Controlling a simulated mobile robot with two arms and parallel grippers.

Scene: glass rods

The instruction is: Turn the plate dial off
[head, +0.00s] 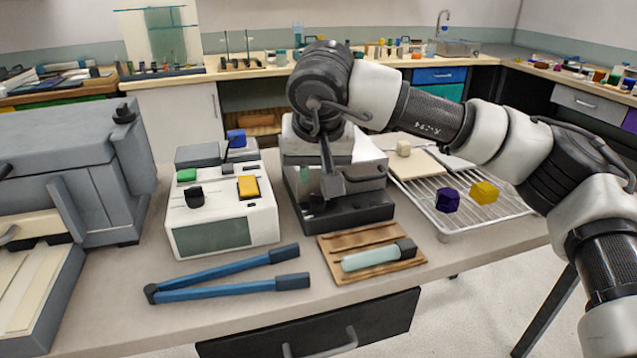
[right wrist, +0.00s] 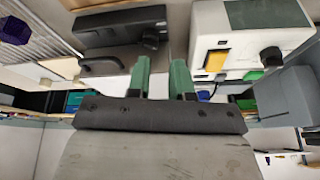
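A white box (head: 192,229) with a dark window carries a black dial (head: 194,196), a green block and a yellow block. The dial also shows in the right wrist view (right wrist: 271,56). Right of the box stands a dark and steel unit (head: 350,212), which has a dark knob in the right wrist view (right wrist: 150,39). Which of the two is the plate dial I cannot tell. My left gripper is out of view.
A grey machine (head: 60,165) stands at left. A wire rack (head: 430,203) with purple and yellow blocks is at right.

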